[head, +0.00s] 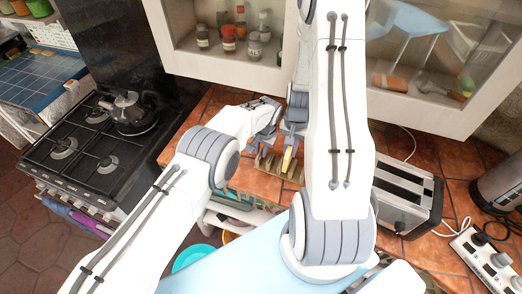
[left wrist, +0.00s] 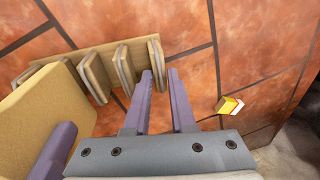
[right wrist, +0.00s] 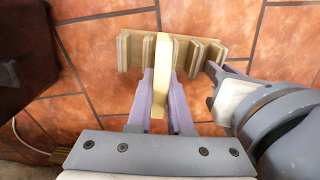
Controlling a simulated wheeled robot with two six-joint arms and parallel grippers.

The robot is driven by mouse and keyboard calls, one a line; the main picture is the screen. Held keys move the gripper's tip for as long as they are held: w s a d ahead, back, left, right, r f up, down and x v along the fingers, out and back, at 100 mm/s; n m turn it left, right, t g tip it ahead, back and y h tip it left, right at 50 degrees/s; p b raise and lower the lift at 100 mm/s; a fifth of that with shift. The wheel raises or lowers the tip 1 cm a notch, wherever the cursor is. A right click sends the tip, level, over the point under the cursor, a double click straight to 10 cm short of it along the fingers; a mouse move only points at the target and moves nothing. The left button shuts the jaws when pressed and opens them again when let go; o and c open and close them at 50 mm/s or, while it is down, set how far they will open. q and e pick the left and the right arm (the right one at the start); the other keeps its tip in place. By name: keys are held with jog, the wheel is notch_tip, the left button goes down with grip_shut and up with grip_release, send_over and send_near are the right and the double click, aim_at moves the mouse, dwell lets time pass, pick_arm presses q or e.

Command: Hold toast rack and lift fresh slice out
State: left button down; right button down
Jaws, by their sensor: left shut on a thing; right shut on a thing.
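The wooden toast rack (head: 268,163) stands on the tiled counter with upright dividers; it also shows in the left wrist view (left wrist: 123,72) and right wrist view (right wrist: 137,57). My left gripper (left wrist: 161,76) is shut on the rack's end divider. The fresh slice (right wrist: 161,75), pale yellow, is upright between the fingers of my right gripper (right wrist: 160,85), which is shut on it. In the left wrist view the slice (left wrist: 30,115) stands large beside the rack's dividers. Whether its lower edge is still within a slot is hard to tell. The arms partly hide the rack in the head view.
A toaster (head: 405,195) stands right of my right arm. A stove with a kettle (head: 132,112) is at left. Cabinets with jars (head: 228,38) rise behind. A small yellow-and-white piece (left wrist: 230,105) shows on the tiles in the left wrist view.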

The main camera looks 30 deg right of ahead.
jog(key=shift+r, duration=2.05)
pick_arm(q)
jog(key=c, duration=0.7)
grip_release()
jog(key=shift+s, duration=0.1)
